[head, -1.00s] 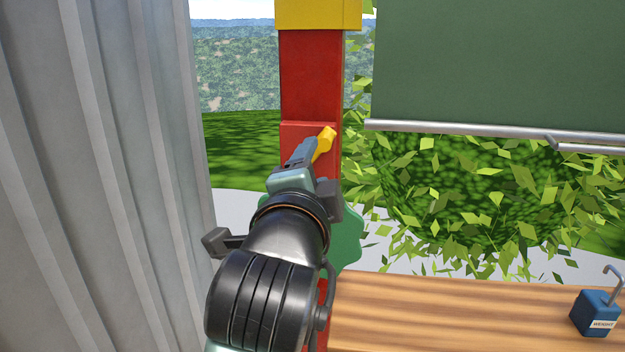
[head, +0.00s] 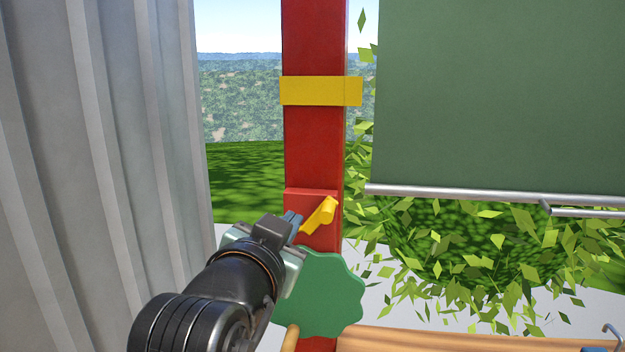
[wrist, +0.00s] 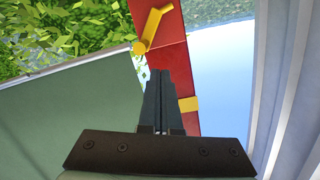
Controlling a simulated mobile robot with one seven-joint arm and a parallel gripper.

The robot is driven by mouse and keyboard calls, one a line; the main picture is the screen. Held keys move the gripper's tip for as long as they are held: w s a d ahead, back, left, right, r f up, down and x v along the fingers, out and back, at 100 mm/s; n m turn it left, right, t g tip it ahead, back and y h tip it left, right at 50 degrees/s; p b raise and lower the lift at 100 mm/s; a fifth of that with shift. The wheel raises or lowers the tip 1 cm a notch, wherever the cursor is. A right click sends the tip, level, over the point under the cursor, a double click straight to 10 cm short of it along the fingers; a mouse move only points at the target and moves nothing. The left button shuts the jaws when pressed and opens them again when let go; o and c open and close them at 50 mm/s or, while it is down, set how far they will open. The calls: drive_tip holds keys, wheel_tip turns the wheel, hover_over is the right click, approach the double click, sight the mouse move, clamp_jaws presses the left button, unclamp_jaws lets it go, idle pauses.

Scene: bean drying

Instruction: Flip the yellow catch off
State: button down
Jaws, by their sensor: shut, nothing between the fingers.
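The yellow catch (head: 321,214) is on a red block on the front of the red post (head: 315,145). It is tilted, its upper end to the right in the head view. My gripper (head: 293,218) is shut and empty, just left of the catch. The wrist view shows the catch (wrist: 152,30) beyond and to the left of my closed fingertips (wrist: 160,72), with a small gap in the picture. In the head view my gripper is close to the catch's lower end; I cannot tell whether they touch.
A green scalloped wheel (head: 325,292) with a wooden handle (head: 290,338) sits below the catch, close to my gripper. A yellow band (head: 320,91) crosses the post above. A grey corrugated wall (head: 100,150) stands left, a green panel (head: 500,90) right, a wooden surface (head: 450,342) below.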

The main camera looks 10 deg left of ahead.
sight(323, 207)
wheel_tip(323, 207, up, 4)
drive_tip(key=a+n+g+h+p, duration=0.1)
drive_tip(key=a+n+h+p, duration=0.15)
drive_tip(key=n+p, duration=0.6)
drive_tip(key=shift+w+d+f+n+y+p, duration=0.1)
drive_tip(key=shift+w+d+f+n+p, duration=0.5)
drive_tip(key=shift+w, duration=0.95)
drive_tip(key=shift+w+d+f+n+y+p, duration=0.1)
drive_tip(key=shift+w+d+f+n+p, duration=0.25)
drive_tip(key=shift+w+d+f, duration=0.9)
drive_tip(key=shift+w+d+f+n+y+p, duration=0.25)
drive_tip(key=shift+w+f+p, duration=0.35)
drive_tip(key=shift+w, duration=1.3)
drive_tip(key=shift+a, duration=0.1)
drive_tip(key=shift+d+f+m+b, duration=0.25)
drive_tip(key=shift+d+f+b, duration=0.1)
drive_tip(key=shift+d+f, duration=0.2)
